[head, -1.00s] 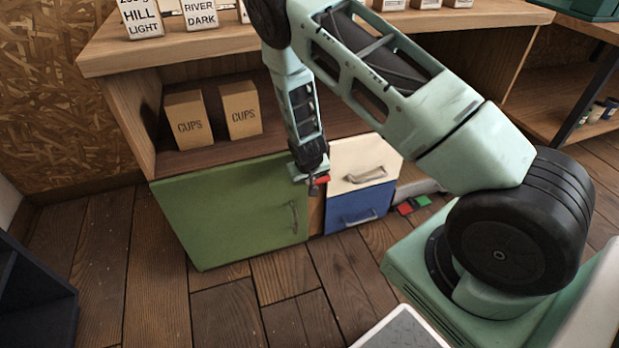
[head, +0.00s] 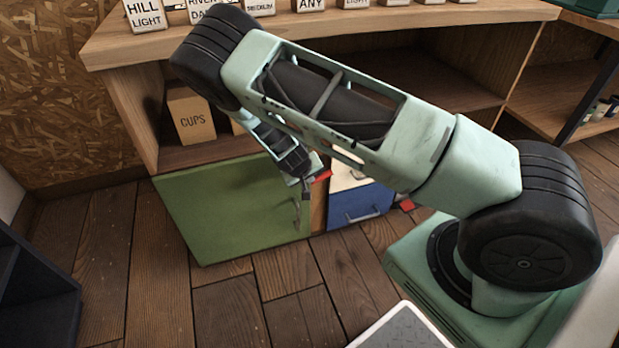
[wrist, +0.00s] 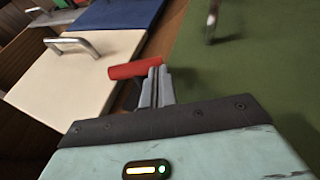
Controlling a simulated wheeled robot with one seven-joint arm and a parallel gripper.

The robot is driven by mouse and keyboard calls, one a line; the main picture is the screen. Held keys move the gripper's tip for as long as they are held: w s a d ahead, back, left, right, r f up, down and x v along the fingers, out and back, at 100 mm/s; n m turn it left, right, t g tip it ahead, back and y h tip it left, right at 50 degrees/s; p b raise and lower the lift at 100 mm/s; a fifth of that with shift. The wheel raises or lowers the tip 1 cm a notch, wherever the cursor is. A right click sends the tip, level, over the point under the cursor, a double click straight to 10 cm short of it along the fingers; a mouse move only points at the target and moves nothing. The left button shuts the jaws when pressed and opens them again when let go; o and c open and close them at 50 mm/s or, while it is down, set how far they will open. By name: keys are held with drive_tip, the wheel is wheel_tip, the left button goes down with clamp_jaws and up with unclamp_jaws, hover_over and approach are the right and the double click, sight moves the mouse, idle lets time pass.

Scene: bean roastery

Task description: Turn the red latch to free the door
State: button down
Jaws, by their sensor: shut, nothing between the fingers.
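The red latch (head: 322,176) sits at the top right edge of the green door (head: 235,215), by the wooden post between door and drawers. In the wrist view the latch (wrist: 135,69) is a red bar lying roughly crosswise, with its right end at my fingertips. My gripper (head: 306,188) is shut with nothing between its fingers. In the wrist view the fingers (wrist: 157,84) stand together beside the latch's end; I cannot tell whether they touch it. The door looks closed, and its metal handle (wrist: 212,20) shows in the wrist view.
Right of the door are a cream drawer (wrist: 70,75) and a blue drawer (head: 358,203), each with a metal handle. A cups box (head: 190,115) stands on the shelf above.

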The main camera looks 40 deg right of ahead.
wheel_tip(320, 180, down, 6)
drive_tip(key=n+h+b, duration=0.1)
drive_tip(key=h+b, duration=0.3)
drive_tip(key=n+g+h+b, duration=0.1)
drive_tip(key=h+b, duration=0.3)
drive_tip(key=n+h+b, duration=0.1)
drive_tip(key=h+b, duration=0.2)
drive_tip(key=b, duration=0.2)
drive_tip(key=shift+d+r+g+h, duration=0.15)
drive_tip(key=shift+r+g+h, duration=0.15)
drive_tip(key=shift+h, duration=0.1)
drive_tip(key=shift+d+f, duration=0.1)
idle(0.4)
